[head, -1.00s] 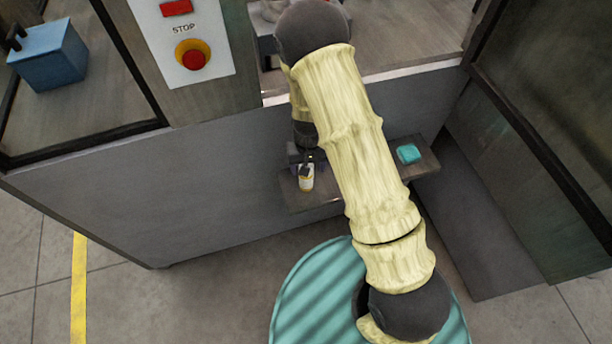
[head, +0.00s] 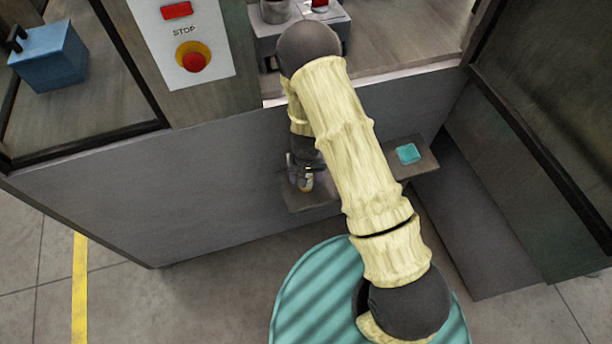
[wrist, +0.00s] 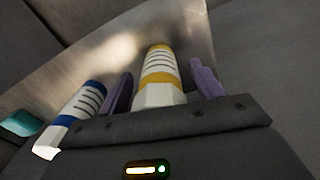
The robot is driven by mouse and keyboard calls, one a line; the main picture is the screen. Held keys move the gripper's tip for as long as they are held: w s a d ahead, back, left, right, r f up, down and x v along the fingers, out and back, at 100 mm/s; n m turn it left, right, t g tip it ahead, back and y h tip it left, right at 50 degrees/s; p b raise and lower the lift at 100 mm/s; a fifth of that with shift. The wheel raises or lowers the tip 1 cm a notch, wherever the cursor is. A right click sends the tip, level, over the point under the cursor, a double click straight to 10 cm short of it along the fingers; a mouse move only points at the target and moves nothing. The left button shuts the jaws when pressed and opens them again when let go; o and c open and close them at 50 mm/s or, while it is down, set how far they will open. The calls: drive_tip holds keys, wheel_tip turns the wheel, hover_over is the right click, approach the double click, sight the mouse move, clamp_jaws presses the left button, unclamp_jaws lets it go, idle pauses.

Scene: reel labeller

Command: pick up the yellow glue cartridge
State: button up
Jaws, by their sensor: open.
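The yellow glue cartridge (wrist: 158,72), white with yellow bands and dark stripes, is between the two purple fingers of my gripper (wrist: 162,80) in the wrist view. The fingers are open, with a gap on each side of the cartridge. In the head view the cartridge (head: 306,184) shows only in part, under my gripper (head: 304,168) at the small shelf. A second cartridge with blue bands (wrist: 84,104) is left of the left finger in the wrist view.
The shelf (head: 424,161) juts from the grey machine front (head: 150,195). A teal block (head: 408,153) lies on its right part, also at the wrist view's left edge (wrist: 20,122). A red stop button (head: 193,58) is on the panel above.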

drive_tip(key=shift+c, duration=0.3)
drive_tip(key=c, duration=1.1)
wheel_tip(320, 180, up, 10)
drive_tip(key=shift+r, duration=0.1)
